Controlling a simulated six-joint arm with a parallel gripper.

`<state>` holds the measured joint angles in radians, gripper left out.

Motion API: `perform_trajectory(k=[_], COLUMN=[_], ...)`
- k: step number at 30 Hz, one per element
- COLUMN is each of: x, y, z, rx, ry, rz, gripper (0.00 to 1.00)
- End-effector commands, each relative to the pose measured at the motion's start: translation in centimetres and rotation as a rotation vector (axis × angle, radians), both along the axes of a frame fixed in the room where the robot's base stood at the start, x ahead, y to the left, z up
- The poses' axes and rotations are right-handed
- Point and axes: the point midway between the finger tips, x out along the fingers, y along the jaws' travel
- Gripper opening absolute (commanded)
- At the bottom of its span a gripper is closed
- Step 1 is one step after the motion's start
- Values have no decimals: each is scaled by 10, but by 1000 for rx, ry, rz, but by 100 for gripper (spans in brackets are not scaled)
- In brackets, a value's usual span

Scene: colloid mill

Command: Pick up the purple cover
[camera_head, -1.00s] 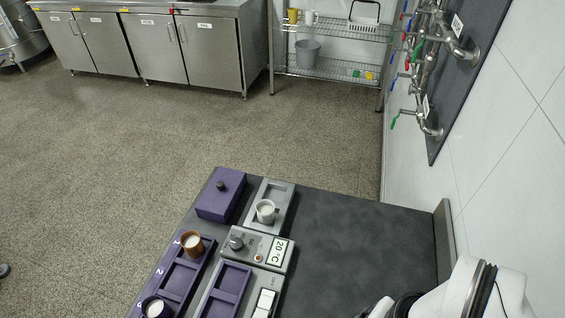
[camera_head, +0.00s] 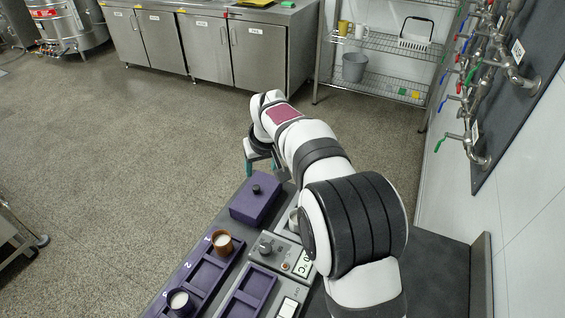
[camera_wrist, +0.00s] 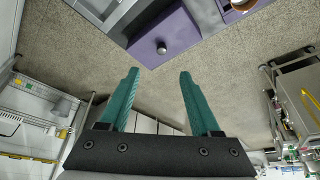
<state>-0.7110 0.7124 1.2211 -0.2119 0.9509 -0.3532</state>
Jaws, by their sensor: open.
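The purple cover (camera_head: 257,203) is a box-shaped lid with a small dark knob on top. It sits at the far left end of the dark table in the head view. In the wrist view the purple cover (camera_wrist: 166,32) is at the top middle, with its round knob facing me. My gripper (camera_wrist: 156,74) has two teal fingers spread apart with nothing between them. In the head view my gripper (camera_head: 262,166) is just beyond the far end of the cover, apart from it and partly hidden by my arm.
A purple rack with numbered slots (camera_head: 203,275) holds a brown cup (camera_head: 222,242) and a dark cup (camera_head: 180,303). The floor beyond the table is open.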

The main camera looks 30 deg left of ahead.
Motion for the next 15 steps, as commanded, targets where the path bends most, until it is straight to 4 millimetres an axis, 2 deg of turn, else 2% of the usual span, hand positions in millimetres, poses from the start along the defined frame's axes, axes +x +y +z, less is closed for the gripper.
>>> perform_trajectory(k=[7,15], x=[18,31], y=[18,33], z=[-64,-103], rx=[-3,-1], ry=[3,3], rz=[-1,-4], gripper=[64,64])
